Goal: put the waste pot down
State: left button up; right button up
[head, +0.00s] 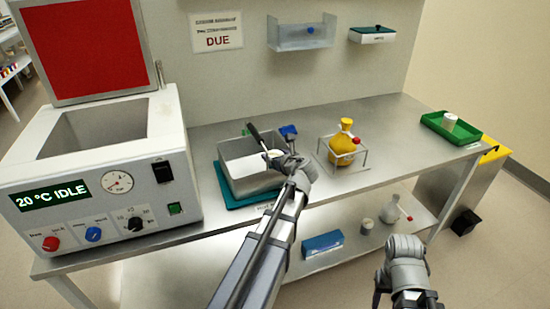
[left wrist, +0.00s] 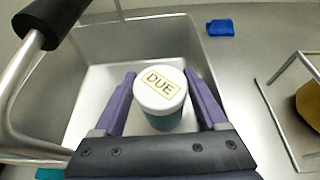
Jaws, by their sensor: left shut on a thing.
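My left gripper (head: 283,160) is shut on a small pot with a white lid marked DUE (left wrist: 160,92). In the left wrist view the pot is upright between the purple fingers (left wrist: 162,100), its teal lower part showing. Gripper and pot are over the open metal basin (head: 240,175); I cannot tell if the pot touches its pale floor. In the head view the pot's pale lid (head: 273,153) shows just beside the gripper, which hides the rest. My right gripper (head: 403,250) is low at the right, away from the bench top; its jaws are not clear.
A black-handled metal bar (head: 255,134) rises at the basin. A yellow flask (head: 342,145) stands in a wire frame to its right. A green tray (head: 436,127) with a white pot (head: 449,121) is at the far right. A heated bath (head: 100,180) fills the left.

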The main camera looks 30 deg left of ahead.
pick_arm(q)
jog(key=shift+f, duration=0.1)
jog(key=o, duration=1.2)
jog(key=shift+o, duration=0.2)
jog(key=shift+r, duration=0.3)
jog(key=p+v, duration=0.4)
jog(key=v, duration=0.8)
jog(key=shift+f+p, duration=0.15)
jog(key=shift+p, duration=0.15)
jog(key=shift+s, duration=0.1)
